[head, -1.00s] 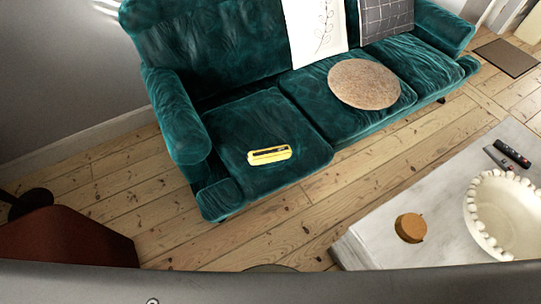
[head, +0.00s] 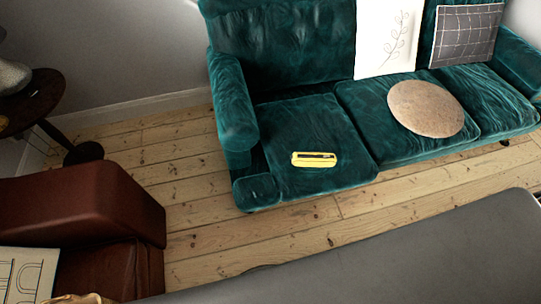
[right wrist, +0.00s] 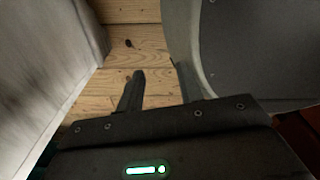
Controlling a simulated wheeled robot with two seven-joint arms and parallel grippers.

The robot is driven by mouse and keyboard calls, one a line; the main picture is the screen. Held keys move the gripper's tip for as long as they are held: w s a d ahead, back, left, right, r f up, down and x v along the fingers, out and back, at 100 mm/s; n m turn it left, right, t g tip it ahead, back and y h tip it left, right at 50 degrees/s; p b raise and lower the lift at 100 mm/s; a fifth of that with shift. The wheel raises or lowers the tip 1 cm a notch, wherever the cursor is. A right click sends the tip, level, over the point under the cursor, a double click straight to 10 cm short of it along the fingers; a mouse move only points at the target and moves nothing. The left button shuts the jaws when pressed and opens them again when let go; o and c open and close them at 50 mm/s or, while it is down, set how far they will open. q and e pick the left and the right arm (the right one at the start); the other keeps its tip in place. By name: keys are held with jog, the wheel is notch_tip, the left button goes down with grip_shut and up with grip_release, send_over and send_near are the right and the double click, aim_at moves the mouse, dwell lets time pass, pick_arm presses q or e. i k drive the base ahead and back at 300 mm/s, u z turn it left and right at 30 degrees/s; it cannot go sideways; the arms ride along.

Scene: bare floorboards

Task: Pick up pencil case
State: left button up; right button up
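The pencil case (head: 314,159) is a small yellow box-like case with a dark strip. It lies on the left seat cushion of the green velvet sofa (head: 285,125), near that cushion's front part. No gripper is near it in the head view. My right gripper (right wrist: 158,82) shows in the right wrist view, its two dark fingers apart with bare floorboards between them. It holds nothing. The pencil case is not in the right wrist view. My left gripper is in neither view.
A brown leather armchair (head: 85,210) stands at the lower left, with a dark round side table (head: 35,105) behind it. A round tan cushion (head: 426,108) lies on the sofa. Floorboards (head: 200,190) before the sofa are clear. A pale surface (right wrist: 45,60) is left of my right gripper.

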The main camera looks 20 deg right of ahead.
aim_at(303, 160)
jog(key=u, duration=1.05)
jog(key=k, duration=0.1)
jog(key=z, duration=2.15)
